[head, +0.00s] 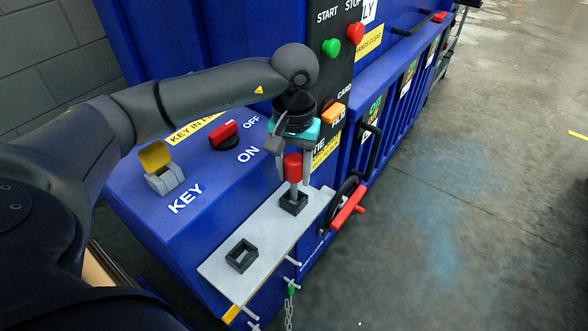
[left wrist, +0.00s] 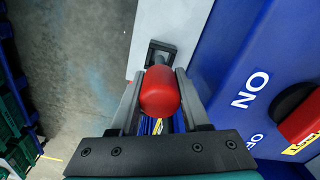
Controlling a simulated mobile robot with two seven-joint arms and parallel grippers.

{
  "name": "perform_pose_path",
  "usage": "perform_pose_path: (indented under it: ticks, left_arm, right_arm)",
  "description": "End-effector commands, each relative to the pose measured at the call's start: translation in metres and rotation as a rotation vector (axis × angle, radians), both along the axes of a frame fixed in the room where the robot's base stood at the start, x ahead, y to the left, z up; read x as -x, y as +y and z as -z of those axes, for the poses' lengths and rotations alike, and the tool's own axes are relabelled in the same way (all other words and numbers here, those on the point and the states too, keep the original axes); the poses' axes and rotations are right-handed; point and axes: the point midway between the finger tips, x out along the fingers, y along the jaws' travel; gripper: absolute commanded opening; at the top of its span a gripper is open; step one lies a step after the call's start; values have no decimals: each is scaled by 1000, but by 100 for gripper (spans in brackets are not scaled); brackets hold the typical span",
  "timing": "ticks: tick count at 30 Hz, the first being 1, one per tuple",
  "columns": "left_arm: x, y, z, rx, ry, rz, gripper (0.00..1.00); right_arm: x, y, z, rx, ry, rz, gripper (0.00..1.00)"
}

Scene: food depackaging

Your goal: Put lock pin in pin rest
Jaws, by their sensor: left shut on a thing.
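The lock pin (head: 293,168) has a red cylindrical head and a grey shaft pointing down, and stands about upright. My left gripper (head: 294,176) is shut on the pin, with a finger on each side of its red head; the red head also shows in the left wrist view (left wrist: 160,92). The shaft's lower end is at a black square holder (head: 293,203) on a light grey shelf (head: 215,268); I cannot tell how deep it sits. A second black square holder (head: 242,256) on the shelf is empty. My right gripper is not in view.
The blue machine (head: 135,205) behind the shelf carries a red switch (head: 224,133), a yellow-capped key switch (head: 158,165) and start and stop buttons. A red-handled lever (head: 348,208) is right of the shelf. A chain (head: 289,312) hangs below. Open floor lies to the right.

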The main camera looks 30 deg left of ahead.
Motion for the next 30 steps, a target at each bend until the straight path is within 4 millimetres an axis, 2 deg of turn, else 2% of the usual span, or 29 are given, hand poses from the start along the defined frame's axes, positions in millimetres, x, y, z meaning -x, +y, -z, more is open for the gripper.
perform_pose_path:
  ticks: [26, 27, 30]
  left_arm:
    - [0, 0, 23, 0, -1, 0, 0]
    - [0, 0, 22, 0, -1, 0, 48]
    - [0, 0, 22, 0, -1, 0, 60]
  right_arm:
    - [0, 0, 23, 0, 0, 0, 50]
    - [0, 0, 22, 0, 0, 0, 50]
    - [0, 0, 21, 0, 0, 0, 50]
